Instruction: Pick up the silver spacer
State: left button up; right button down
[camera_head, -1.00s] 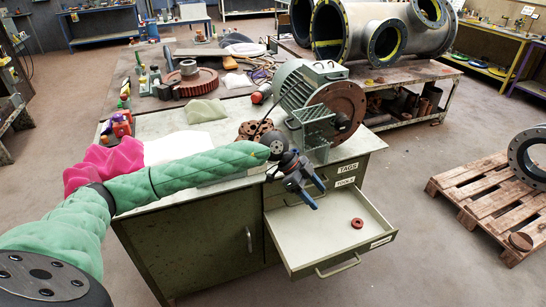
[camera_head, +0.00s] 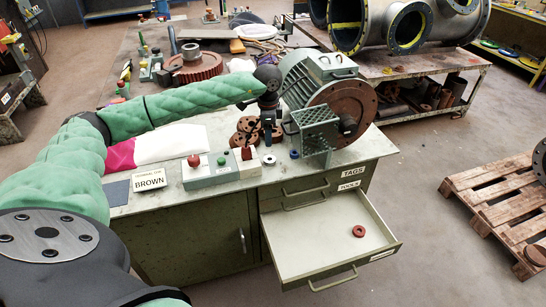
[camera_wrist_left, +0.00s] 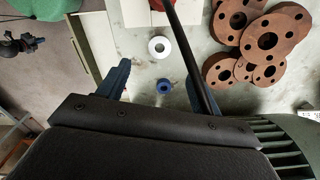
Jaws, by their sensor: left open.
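The silver spacer (camera_head: 269,160) is a small ring lying flat on the bench top near its front edge, right of the button box. In the left wrist view the spacer (camera_wrist_left: 159,47) lies beyond the fingertips, clear of them. My left gripper (camera_head: 268,128) points down above the bench, behind the spacer. Its blue fingers are open with nothing held; a blue ring (camera_wrist_left: 164,86) lies on the bench below, seen between them (camera_wrist_left: 157,80). A dark shape with a blue part at the upper left of the wrist view looks like my right gripper (camera_wrist_left: 20,45); its jaws are unclear.
Brown flanges (camera_head: 247,133) are piled beside the gripper. A green motor (camera_head: 322,85) and perforated bracket (camera_head: 316,130) stand close on the right. A button box (camera_head: 222,168) and BROWN sign (camera_head: 149,180) stand left. An open drawer (camera_head: 310,245) holds a red ring (camera_head: 359,231).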

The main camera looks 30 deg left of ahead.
pick_arm(q)
jog(key=p, duration=0.2)
send_over(269, 159)
notch_tip(269, 159, down, 6)
jog(key=shift+r, duration=0.1)
jog(key=shift+f+p, duration=0.7)
jog(key=shift+f, duration=1.95)
pick_arm(e)
notch_tip(269, 159, down, 8)
jog(key=s+d, duration=0.2)
jog(key=shift+s+d+t, duration=0.3)
jog(key=shift+d+t, duration=0.1)
jog(key=shift+r, duration=0.1)
pick_arm(q)
jog(key=c, duration=1.1)
pick_arm(e)
jog(key=shift+s+d, duration=0.1)
